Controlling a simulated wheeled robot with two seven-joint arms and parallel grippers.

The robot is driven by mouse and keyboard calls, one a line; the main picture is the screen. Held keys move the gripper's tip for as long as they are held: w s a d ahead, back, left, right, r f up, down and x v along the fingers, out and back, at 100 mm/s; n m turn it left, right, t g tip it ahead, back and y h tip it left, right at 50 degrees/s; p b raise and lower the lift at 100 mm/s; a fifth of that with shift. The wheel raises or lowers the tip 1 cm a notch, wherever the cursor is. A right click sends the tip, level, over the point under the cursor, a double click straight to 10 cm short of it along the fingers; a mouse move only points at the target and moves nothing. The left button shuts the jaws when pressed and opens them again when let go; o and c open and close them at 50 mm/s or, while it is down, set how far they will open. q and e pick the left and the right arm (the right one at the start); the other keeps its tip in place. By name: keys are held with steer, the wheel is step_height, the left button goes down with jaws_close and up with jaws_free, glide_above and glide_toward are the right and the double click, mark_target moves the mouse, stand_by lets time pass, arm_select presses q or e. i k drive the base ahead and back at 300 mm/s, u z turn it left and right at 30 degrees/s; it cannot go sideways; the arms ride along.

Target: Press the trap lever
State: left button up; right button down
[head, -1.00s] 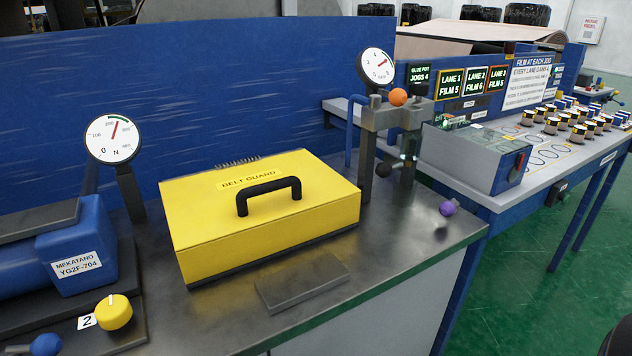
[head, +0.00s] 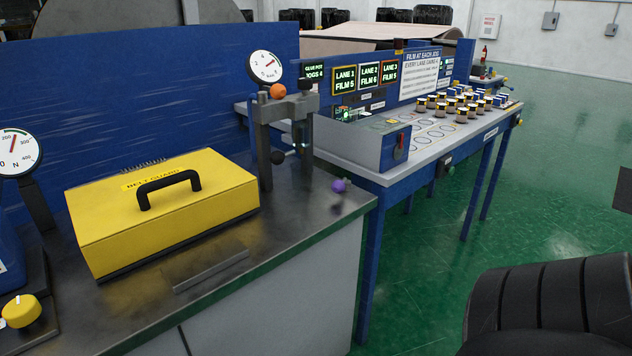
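No part in view is labelled as the trap lever, so I cannot tell for certain which it is. A grey two-post fixture (head: 265,140) stands at the right end of the steel bench. A purple ball knob (head: 339,186) shows near the bench's right edge. A small red and dark handle (head: 398,147) is on the end of the grey box (head: 365,142) beyond. Neither of my grippers is in view.
A yellow belt guard (head: 160,215) with a black handle sits on the steel bench (head: 290,215). A blue table (head: 455,135) with several small jars stands beyond. A large black ribbed shape (head: 560,300) fills the lower right. Green floor lies open at right.

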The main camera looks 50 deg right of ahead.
mark_target(276, 157)
steer(key=u, duration=0.15)
steer(key=k, duration=0.35)
steer(key=z, duration=1.05)
